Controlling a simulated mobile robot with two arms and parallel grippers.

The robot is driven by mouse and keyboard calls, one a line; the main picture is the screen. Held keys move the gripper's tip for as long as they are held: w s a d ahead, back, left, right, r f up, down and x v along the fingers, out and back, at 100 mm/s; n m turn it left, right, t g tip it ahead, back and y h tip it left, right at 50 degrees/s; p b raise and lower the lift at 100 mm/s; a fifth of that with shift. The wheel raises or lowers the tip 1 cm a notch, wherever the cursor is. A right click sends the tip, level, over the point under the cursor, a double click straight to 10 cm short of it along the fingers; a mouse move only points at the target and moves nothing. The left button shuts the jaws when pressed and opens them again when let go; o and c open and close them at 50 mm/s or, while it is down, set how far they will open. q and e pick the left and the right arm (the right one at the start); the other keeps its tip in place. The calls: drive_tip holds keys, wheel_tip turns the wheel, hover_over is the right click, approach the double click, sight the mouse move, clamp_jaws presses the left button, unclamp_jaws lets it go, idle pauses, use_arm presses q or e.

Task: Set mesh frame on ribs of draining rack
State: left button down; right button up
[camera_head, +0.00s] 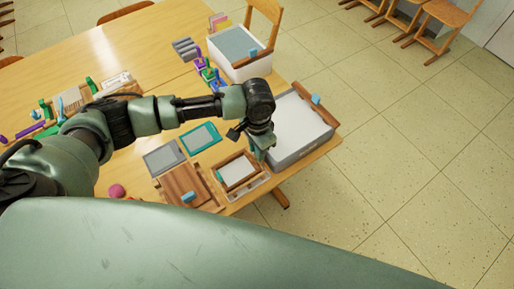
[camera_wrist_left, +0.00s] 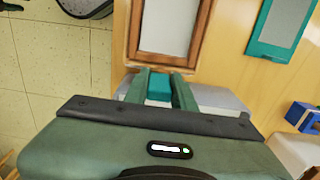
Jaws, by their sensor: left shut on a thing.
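The mesh frame (camera_head: 222,178) is a wooden rectangle around a pale panel, near the table's front edge. In the left wrist view the frame (camera_wrist_left: 165,60) lies just beyond my fingertips. My left gripper (camera_head: 265,150) reaches over its far right side; in the wrist view the gripper (camera_wrist_left: 160,90) is shut on a teal block (camera_wrist_left: 159,86) at the frame's edge. A brown slatted wooden piece (camera_head: 180,180) left of the frame may be the draining rack; its ribs are too small to tell. I cannot tell whether the frame touches what is beneath it. My right gripper is out of view.
A grey-white tub (camera_head: 302,125) stands right of the gripper, and another tub (camera_head: 240,70) stands farther back. A teal-rimmed panel (camera_head: 201,137) and a grey sheet (camera_head: 163,158) lie left. Small coloured pots (camera_head: 208,74) stand behind. Floor is open right of the table.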

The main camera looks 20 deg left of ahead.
use_arm(q)
drive_tip(key=shift+p, duration=0.4)
drive_tip(key=shift+f, duration=0.1)
idle(0.7)
drive_tip(key=shift+f, duration=0.35)
drive_tip(key=shift+f, duration=0.15)
drive_tip(key=shift+p, duration=0.5)
idle(0.5)
drive_tip(key=shift+f, duration=0.45)
idle(0.6)
drive_tip(key=c, duration=1.1)
unclamp_jaws()
